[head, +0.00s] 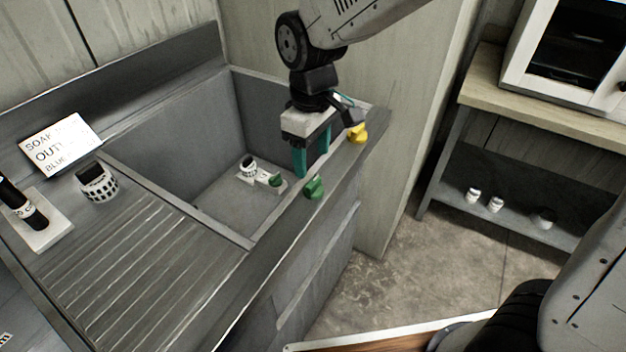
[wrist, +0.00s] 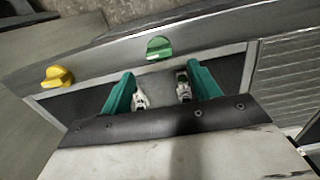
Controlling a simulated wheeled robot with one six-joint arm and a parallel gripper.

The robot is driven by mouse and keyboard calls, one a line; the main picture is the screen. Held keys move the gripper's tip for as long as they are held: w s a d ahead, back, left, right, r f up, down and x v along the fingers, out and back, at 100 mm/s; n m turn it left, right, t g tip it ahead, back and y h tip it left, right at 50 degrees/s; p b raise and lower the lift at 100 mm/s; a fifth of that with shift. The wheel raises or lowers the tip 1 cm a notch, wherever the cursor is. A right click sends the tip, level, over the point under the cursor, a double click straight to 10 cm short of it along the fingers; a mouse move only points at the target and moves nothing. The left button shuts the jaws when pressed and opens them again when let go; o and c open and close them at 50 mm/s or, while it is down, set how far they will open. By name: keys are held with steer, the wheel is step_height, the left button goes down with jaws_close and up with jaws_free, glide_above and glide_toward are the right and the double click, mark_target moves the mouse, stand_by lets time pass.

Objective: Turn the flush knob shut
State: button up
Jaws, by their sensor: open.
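Two knobs sit on the sink's front rim. The green knob (head: 314,188) is nearer, and the yellow knob (head: 357,133) is farther along toward the back. I cannot tell from any label which is the flush knob. In the wrist view the green knob (wrist: 159,48) is just beyond the fingertips, near the middle, and the yellow knob (wrist: 57,77) is to the left.
In the basin lies a pale block with a white fitting and a green piece (head: 275,180). On the drainboard are a lettered sign (head: 60,143), a patterned white-and-black cup (head: 97,184) and a black bottle-like object (head: 22,205). A shelf (head: 520,215) stands right.

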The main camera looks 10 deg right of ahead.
mark_target(313, 181)
steer(key=shift+s+f, duration=0.1)
steer(key=shift+f, duration=0.05)
step_height(313, 181, down, 7)
steer(key=shift+d+f, duration=0.1)
steer(key=shift+f, duration=0.05)
steer(key=c, duration=1)
